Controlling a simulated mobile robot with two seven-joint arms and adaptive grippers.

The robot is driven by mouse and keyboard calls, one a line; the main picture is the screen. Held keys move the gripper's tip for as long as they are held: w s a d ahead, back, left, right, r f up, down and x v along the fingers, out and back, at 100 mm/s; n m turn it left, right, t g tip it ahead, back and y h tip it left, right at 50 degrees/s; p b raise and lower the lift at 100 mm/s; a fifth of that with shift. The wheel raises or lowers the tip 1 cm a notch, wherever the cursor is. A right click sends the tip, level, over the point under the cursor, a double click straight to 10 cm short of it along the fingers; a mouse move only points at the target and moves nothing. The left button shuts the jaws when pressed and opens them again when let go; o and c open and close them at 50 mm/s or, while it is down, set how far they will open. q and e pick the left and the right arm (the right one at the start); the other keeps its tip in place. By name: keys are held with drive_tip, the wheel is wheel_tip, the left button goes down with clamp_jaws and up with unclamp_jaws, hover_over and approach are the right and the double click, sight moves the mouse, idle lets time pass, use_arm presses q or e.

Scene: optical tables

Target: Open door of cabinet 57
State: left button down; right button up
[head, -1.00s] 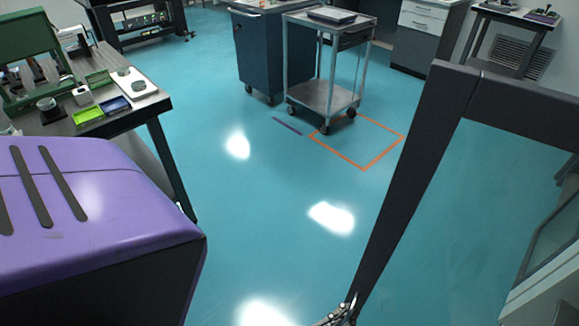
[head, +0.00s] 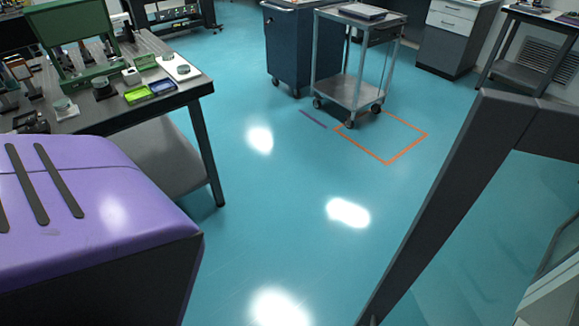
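A glass door with a dark frame (head: 432,200) fills the right side of the head view. It appears to stand swung out over the floor, and the blue floor shows through its pane (head: 480,235). Its lower end runs out of the picture at the bottom. A pale cabinet-like edge (head: 548,292) shows at the far right. No number is readable, so I cannot confirm that this is cabinet 57. Neither gripper shows clearly; the foot of the visible door frame is cut off by the picture edge.
A dark workbench (head: 150,118) with green and yellow trays stands at the left. A blue tool cabinet (head: 290,45) and a grey wheeled cart (head: 348,90) stand at the back, by an orange floor square (head: 388,162). The floor in the middle is clear.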

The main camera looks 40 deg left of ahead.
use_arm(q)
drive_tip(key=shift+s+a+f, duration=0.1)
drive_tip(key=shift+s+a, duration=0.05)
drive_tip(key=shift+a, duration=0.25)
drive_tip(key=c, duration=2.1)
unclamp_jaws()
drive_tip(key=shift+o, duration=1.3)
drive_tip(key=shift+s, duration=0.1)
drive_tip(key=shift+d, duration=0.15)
